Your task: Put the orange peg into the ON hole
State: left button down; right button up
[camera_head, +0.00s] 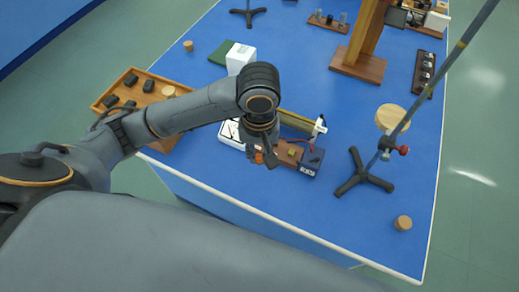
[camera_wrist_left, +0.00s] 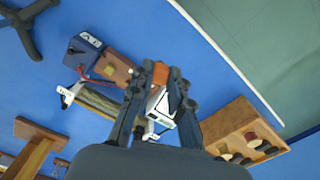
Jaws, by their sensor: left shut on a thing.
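The orange peg (camera_head: 259,157) shows as a small patch at my left gripper (camera_head: 262,158), just over the near edge of the apparatus. In the left wrist view my left gripper (camera_wrist_left: 172,80) is shut on the orange peg (camera_wrist_left: 176,73), which sticks out past the fingertips. The apparatus has a wooden base (camera_head: 287,152) and a dark blue box (camera_head: 312,161) with a white label at its right end. In the wrist view the blue box (camera_wrist_left: 86,52) is at upper left. The ON hole cannot be made out. My right gripper is not in view.
A black tripod stand (camera_head: 362,181) with a slanted rod is right of the apparatus. A wooden tray (camera_head: 131,79) with dark blocks is at left, and a white box (camera_head: 240,57) behind. A cork piece (camera_head: 403,223) stands near the front right. Blue table around it is clear.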

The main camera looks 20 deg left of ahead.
pick_arm(q)
jog(key=shift+r+p, duration=0.8)
jog(key=shift+p, duration=0.5)
jog(key=shift+w+a+f+b, duration=0.9)
jog(key=shift+w+f+b, duration=0.1)
jog(key=shift+w+f, duration=1.35)
jog(key=shift+w+a+f+b, duration=0.9)
jog(key=shift+w+f+b, duration=0.1)
jog(key=shift+w+f, duration=1.35)
jog(key=shift+w+a+f+b, duration=0.9)
jog(key=shift+w+f+b, duration=0.1)
jog(key=shift+w+f, duration=1.4)
jog(key=shift+f, duration=0.75)
jog(key=c, duration=1.2)
grip_release()
